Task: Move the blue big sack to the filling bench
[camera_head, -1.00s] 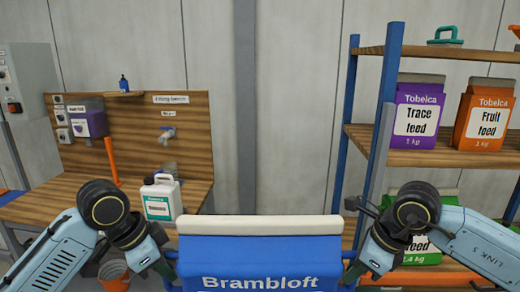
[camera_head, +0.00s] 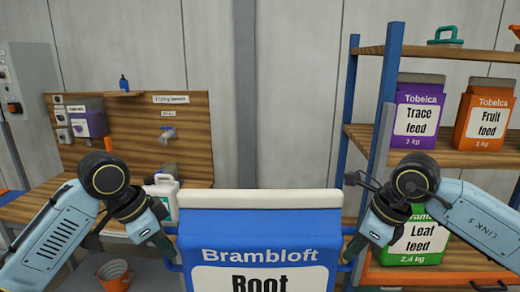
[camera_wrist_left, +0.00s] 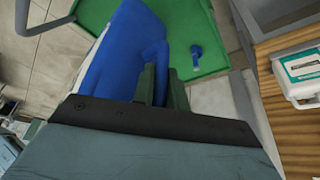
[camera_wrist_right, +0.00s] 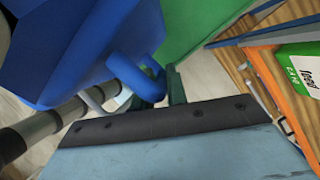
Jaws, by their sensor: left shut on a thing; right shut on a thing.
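The blue big sack (camera_head: 258,226), labelled Brambloft Root with a white folded top, hangs upright between my two grippers in front of me. My left gripper (camera_head: 172,252) is shut on the handle at its left side; the left wrist view shows the blue sack (camera_wrist_left: 120,55) at the fingers. My right gripper (camera_head: 350,255) is shut on the blue loop handle at its right side, clear in the right wrist view (camera_wrist_right: 160,90). The filling bench (camera_head: 30,207), with a wooden top and back panel, stands at the left. The sack's lower part is hidden in the head view.
A white jug (camera_head: 163,192) stands on the bench's right end, below a tap. An orange bucket (camera_head: 114,274) is on the floor by the bench. A shelf rack (camera_head: 388,90) with feed bags is close on the right. A green surface (camera_wrist_left: 205,25) lies below the sack.

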